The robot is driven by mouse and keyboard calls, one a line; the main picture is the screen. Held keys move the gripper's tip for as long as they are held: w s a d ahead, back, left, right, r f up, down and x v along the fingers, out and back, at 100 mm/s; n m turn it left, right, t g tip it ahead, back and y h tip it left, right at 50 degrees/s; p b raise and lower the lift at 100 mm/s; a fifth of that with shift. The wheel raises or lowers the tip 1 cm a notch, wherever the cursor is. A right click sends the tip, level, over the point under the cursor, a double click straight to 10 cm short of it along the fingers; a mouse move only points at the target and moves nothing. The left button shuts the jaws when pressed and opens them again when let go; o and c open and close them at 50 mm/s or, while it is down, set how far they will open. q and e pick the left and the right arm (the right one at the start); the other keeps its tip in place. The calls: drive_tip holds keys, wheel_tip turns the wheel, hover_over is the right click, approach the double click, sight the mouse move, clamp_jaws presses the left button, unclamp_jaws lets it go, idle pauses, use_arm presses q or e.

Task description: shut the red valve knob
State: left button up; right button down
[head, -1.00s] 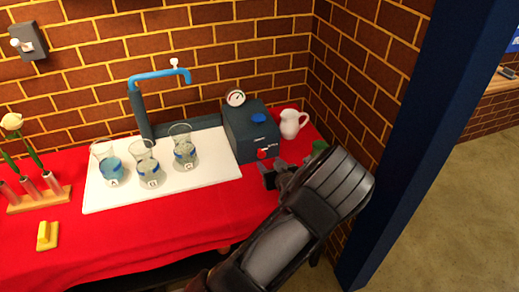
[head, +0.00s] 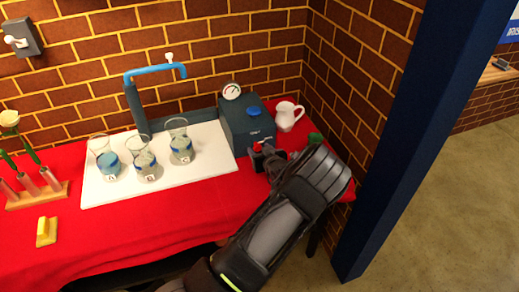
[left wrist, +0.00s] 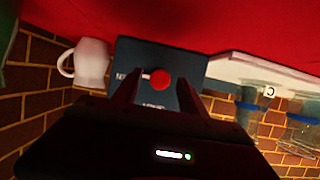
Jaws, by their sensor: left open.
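The red valve knob (head: 257,147) is on the front of a dark blue-grey box (head: 235,137) at the right end of the table. My left gripper (head: 264,159) is at the box's front, right by the knob, and partly covers it. In the left wrist view the round red knob (left wrist: 160,79) shows between the two open fingers (left wrist: 157,92), with gaps on both sides. A pale bar runs left from the knob on the box face (left wrist: 135,54). I cannot tell how far the fingertips are from the box face. My right gripper is not in view.
A white jug (head: 287,117) stands right of the box, and a green item (head: 315,138) is close to my wrist. A white board (head: 105,190) with several glass beakers lies to the left, under a blue tap (head: 150,71). A round gauge (head: 231,91) tops the box.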

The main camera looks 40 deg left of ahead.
use_arm(q)
drive_tip(key=shift+w+a+f, duration=0.15)
drive_tip(key=shift+a, duration=0.05)
clamp_jaws()
idle(0.5)
